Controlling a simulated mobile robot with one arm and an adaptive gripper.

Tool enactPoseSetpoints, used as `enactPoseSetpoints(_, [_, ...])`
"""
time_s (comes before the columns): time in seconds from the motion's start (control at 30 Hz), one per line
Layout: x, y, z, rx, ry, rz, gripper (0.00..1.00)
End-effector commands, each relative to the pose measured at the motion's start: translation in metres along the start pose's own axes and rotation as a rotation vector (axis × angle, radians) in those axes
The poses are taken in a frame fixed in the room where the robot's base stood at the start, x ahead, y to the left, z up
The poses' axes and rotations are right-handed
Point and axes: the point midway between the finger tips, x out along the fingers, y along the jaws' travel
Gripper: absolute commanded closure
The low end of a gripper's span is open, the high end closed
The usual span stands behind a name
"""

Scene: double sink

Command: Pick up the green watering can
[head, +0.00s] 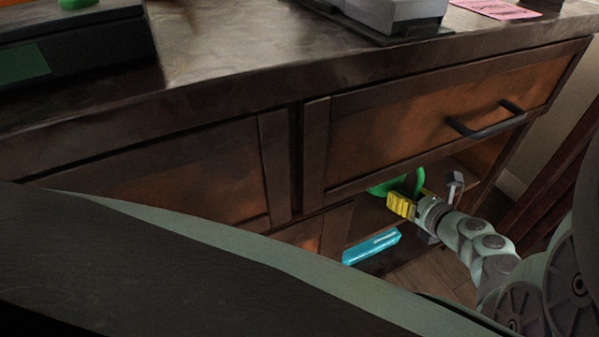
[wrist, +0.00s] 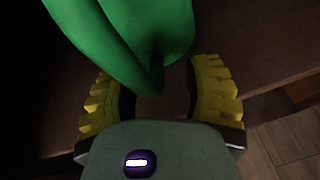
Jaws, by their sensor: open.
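The green watering can (head: 387,186) is inside the open lower space of the cabinet, partly hidden by my gripper and the drawer front above it. In the wrist view, part of the green watering can (wrist: 125,35) fills the top middle, with a curved green part reaching down between the fingers. My gripper (head: 404,200) reaches into the cabinet beside the can. Its yellow ribbed fingers are apart in the wrist view (wrist: 160,92), on either side of the lower end of the green part. I cannot tell whether either finger touches it.
A turquoise object (head: 371,247) lies low in front of my gripper. A drawer with a dark handle (head: 486,120) is above the opening. The dark countertop (head: 230,60) holds a grey appliance (head: 395,12) and pink paper (head: 497,8). Wooden floor (head: 440,282) shows below.

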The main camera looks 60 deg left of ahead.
Motion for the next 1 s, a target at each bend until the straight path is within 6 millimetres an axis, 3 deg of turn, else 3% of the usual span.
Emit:
enactPoseSetpoints(0.1, [0.0086,0.0041,-0.0012,-0.006,-0.002,0.012,0.51])
enactPoseSetpoints(0.43, [0.0094,0.0046,0.0031,-0.003,-0.005,0.010,0.51])
enactPoseSetpoints(0.47, [0.0094,0.0046,0.0031,-0.003,-0.005,0.010,0.46])
enactPoseSetpoints(1.0, [0.0090,0.0040,0.0026,-0.002,-0.005,0.009,1.00])
